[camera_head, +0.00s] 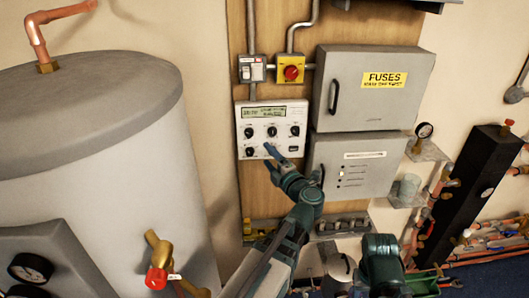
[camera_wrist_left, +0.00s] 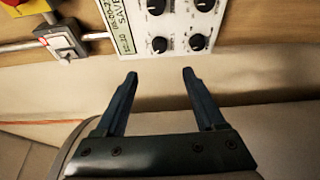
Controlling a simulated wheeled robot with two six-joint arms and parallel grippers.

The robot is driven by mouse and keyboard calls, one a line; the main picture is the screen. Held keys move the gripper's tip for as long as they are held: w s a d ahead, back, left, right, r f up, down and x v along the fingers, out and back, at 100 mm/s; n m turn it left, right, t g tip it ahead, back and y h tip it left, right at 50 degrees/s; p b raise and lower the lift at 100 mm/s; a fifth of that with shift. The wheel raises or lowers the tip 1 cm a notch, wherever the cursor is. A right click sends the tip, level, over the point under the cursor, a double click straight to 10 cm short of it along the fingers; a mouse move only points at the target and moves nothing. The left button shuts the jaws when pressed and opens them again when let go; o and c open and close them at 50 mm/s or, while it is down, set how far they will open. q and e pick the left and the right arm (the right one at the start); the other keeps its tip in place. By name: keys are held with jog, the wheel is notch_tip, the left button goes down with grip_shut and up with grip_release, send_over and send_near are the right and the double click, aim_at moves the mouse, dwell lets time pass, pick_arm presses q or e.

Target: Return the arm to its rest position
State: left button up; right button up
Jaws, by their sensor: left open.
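My left gripper (camera_head: 268,157) is open and empty. In the head view it overlaps the lower edge of a white control panel (camera_head: 283,112) with a small display and several black knobs. The wrist view shows both fingers of the left gripper (camera_wrist_left: 159,77) spread apart with nothing between them. The panel (camera_wrist_left: 174,20) is beyond the fingertips there, with a visible gap in the picture. My left arm (camera_head: 287,232) reaches up from the bottom middle. Part of what looks like my other arm (camera_head: 381,266) shows at the bottom, but its gripper is not visible.
A large grey tank (camera_head: 95,150) fills the left side, with a red-handled valve (camera_head: 156,278) low on it. Two grey boxes, the fuse box (camera_head: 365,110) and a lower cabinet (camera_head: 375,180), stand right of the panel. A yellow switch (camera_head: 291,69) is above. Copper pipework (camera_head: 440,190) crowds the right.

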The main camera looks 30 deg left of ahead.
pick_arm(q)
jog(key=shift+d, duration=0.15)
dwell(0.4)
jog(key=w+d+r+m+t+h, duration=0.3)
jog(key=w+d+m+t+h, duration=0.45)
jog(key=d+m+h, duration=0.45)
jog(key=d+f+m+g+h, duration=0.2)
jog(key=d+f+m+h, duration=0.4)
jog(key=d+m, duration=0.3)
jog(key=s+f+m+g, duration=0.7)
jog(key=s+f+g, duration=0.15)
jog(key=f, duration=0.45)
jog(key=s+a+f+m+g+y, duration=0.1)
jog(key=s+a+f+g+y, duration=0.15)
jog(key=s, duration=0.35)
jog(key=s+a+f+g+y, duration=0.1)
jog(key=s+a+f+g, duration=0.25)
jog(key=s, duration=0.25)
jog(key=s+d+f+m+g+b, duration=0.1)
jog(key=s+d+f+m+b, duration=0.1)
jog(key=d, duration=0.3)
jog(key=s+d+f+m+y+b, duration=0.1)
jog(key=s+d+f+b, duration=0.1)
jog(key=s+d+b, duration=0.1)
jog(key=shift+s+d+f+m+g, duration=0.35)
jog(key=shift+s+d, duration=0.5)
jog(key=shift+d, duration=0.4)
